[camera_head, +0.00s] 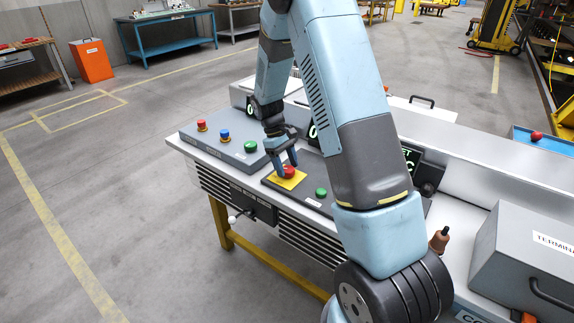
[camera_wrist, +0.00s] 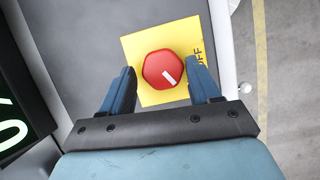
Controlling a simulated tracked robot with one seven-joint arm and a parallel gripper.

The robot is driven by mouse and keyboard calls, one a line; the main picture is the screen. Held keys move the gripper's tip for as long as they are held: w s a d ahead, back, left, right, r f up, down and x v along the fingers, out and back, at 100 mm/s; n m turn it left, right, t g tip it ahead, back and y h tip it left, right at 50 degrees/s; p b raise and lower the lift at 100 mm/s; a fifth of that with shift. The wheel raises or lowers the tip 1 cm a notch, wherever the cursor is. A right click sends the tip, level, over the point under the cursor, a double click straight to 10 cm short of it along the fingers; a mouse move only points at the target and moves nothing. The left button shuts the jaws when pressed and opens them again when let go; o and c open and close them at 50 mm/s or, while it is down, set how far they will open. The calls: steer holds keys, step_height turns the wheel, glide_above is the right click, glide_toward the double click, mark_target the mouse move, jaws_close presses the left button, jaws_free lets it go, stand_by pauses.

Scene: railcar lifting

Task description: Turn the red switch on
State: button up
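The red switch (camera_head: 289,172) is a round red knob on a yellow plate (camera_head: 287,181) on the grey control panel. In the wrist view the red switch (camera_wrist: 163,69) shows a white line slanting from its middle toward the lower right. The yellow plate (camera_wrist: 134,44) carries the word "OFF" at its right side. My gripper (camera_head: 283,163) points down over the switch. In the wrist view my gripper (camera_wrist: 162,88) is open, with one blue finger on each side of the knob's lower part. A gap shows between the fingers and the knob.
A green button (camera_head: 321,193) sits right of the switch on the same panel. Red (camera_head: 201,125), blue (camera_head: 225,135) and green (camera_head: 250,146) buttons stand on the panel to the left. A grey box (camera_head: 520,262) stands at the right. The floor left of the bench is clear.

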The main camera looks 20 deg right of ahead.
steer(key=shift+o, duration=1)
steer(key=shift+s, duration=0.1)
steer(key=v, duration=1.3)
steer(key=shift+r, duration=0.3)
steer(key=shift+r, duration=0.1)
steer(key=s+d+r+m+t+y, duration=0.2)
steer(key=s+r+m+t, duration=0.15)
steer(key=s+r, duration=1.1)
steer(key=s+r+m+t, duration=0.2)
steer(key=s+r+t, duration=0.2)
steer(key=s, duration=1.5)
steer(key=shift+d+m+t, duration=0.35)
steer(key=shift+d+t, duration=0.1)
steer(key=shift+t, duration=0.5)
